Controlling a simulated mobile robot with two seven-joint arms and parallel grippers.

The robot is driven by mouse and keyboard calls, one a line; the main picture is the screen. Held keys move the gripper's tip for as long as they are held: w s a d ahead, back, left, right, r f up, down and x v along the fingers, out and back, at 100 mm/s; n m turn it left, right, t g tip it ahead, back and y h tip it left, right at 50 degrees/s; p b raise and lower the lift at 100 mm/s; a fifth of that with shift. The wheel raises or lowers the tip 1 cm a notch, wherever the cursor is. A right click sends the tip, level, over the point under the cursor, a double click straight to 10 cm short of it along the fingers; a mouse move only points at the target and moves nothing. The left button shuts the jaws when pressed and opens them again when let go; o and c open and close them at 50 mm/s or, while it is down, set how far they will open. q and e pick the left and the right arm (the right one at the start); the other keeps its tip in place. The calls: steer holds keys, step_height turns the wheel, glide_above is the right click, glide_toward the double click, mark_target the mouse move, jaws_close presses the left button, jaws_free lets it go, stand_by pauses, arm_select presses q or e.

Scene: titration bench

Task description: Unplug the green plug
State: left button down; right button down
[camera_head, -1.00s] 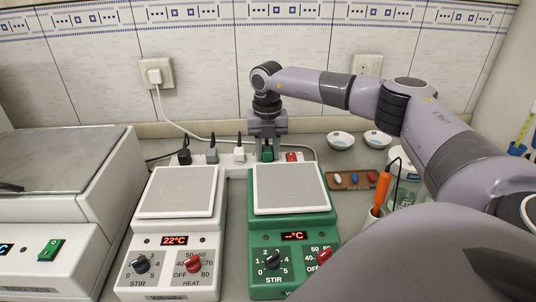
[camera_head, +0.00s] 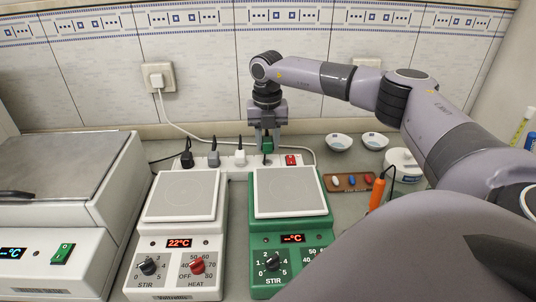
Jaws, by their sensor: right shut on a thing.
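The green plug (camera_head: 267,146) is between the fingers of my right gripper (camera_head: 267,142), which points down and is shut on it. The plug appears raised a little above the white power strip (camera_head: 225,161), at its right part. The fingers hide part of the plug. A red switch (camera_head: 291,160) is at the strip's right end. My left gripper is out of view.
A white stirrer (camera_head: 181,196) and a green stirrer (camera_head: 290,194) stand in front of the strip. A wall socket (camera_head: 158,78) holds a white plug. White bowls (camera_head: 340,142), a brown tray (camera_head: 336,186) and an orange-handled tool (camera_head: 377,194) are to the right.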

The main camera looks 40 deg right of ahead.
steer(key=shift+r+p, duration=0.75)
steer(key=shift+r, duration=0.25)
